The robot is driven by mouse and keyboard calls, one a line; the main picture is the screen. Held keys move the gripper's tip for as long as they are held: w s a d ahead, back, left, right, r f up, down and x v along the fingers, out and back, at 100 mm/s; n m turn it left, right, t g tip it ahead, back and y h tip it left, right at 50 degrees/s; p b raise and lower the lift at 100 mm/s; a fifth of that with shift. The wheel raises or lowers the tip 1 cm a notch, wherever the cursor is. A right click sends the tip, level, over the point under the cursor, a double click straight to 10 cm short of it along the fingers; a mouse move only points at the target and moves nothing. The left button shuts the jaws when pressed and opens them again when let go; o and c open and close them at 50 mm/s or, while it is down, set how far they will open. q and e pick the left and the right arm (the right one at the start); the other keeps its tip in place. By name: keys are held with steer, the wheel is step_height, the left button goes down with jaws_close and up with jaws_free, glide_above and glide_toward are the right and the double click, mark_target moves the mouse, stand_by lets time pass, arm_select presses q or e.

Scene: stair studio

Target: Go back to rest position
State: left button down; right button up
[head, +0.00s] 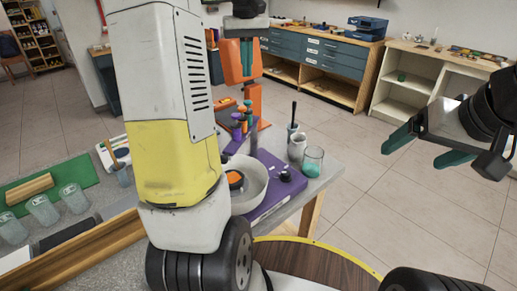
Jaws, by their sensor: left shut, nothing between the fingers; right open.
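My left gripper (246,55) is at the top of the head view, pointing down. Its teal fingers are together with nothing between them, and it appears in front of an orange stand. My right gripper (420,146) is at the right side, above the floor. Its teal fingers are spread apart and empty. A white and yellow link of my own arm fills the centre left and hides part of the table.
A grey table (322,178) holds a white bowl (252,193), a purple base (272,197), a glass beaker (313,164) and a white cup (297,148). An orange stand (232,62) is behind. Glass jars (43,210) are at left. Tiled floor at right is clear.

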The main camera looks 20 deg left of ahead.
arm_select(q)
steer(key=s+d+f+m+t, duration=0.1)
steer(key=s+d+m+t, duration=0.1)
steer(key=s+d, duration=0.2)
steer(key=s+d+f+m+t+h, duration=0.1)
steer(key=s+d, duration=0.3)
steer(key=s, duration=0.6)
steer(key=s+d+f+m+t+h, duration=0.1)
steer(key=s+d+f+m+t, duration=0.1)
steer(key=s, duration=0.5)
steer(key=shift+s+d+m+t, duration=0.15)
steer(key=shift+d+m+t, duration=0.5)
steer(key=shift+d, duration=0.3)
